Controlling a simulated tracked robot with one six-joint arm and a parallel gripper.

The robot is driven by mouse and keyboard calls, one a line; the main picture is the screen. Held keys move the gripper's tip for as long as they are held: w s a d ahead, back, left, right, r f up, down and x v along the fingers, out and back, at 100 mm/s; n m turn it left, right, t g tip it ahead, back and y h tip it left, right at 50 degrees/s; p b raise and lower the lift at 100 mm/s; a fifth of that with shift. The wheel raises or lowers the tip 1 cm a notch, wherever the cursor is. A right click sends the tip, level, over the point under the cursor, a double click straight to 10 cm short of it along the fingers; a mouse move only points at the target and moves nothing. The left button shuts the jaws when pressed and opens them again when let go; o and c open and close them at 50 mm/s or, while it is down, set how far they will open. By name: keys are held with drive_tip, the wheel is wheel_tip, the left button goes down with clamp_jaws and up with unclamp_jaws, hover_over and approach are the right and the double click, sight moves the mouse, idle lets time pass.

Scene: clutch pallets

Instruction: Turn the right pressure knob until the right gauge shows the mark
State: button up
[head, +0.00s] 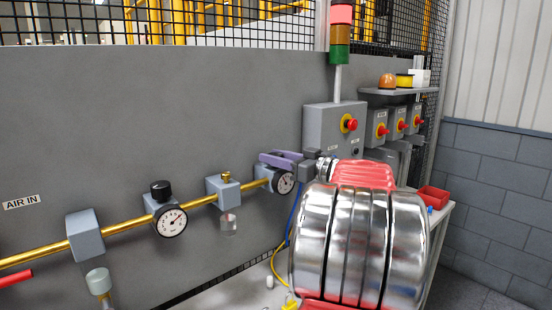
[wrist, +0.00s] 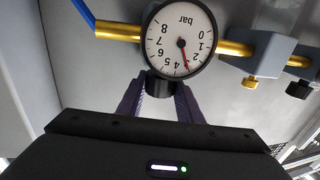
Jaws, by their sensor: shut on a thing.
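The right gauge (head: 285,183) hangs on the brass pipe along the grey panel in the head view. The wrist view shows its white dial (wrist: 172,32) upside down, marked in bar from 0 to 8. Its red needle points between 2 and 4, near where the 3 would be. I cannot make out a separate target mark. The black right knob (wrist: 160,86) sits between the purple fingers of my gripper (wrist: 158,100), which is shut on it. In the head view my gripper (head: 278,159) hides the knob.
A left gauge (head: 172,222) with a black knob (head: 161,190) sits farther left on the pipe. A grey block with a brass fitting (head: 224,188) lies between the gauges. A control box with a red button (head: 350,124) and a signal tower (head: 340,35) stand behind my arm.

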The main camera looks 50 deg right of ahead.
drive_tip(key=shift+n+y, duration=0.3)
drive_tip(key=shift+y, duration=0.2)
drive_tip(key=o, duration=1)
drive_tip(key=shift+o, duration=0.2)
drive_tip(key=s, duration=1.4)
drive_tip(key=shift+d, duration=0.3)
drive_tip(key=shift+w, duration=0.1)
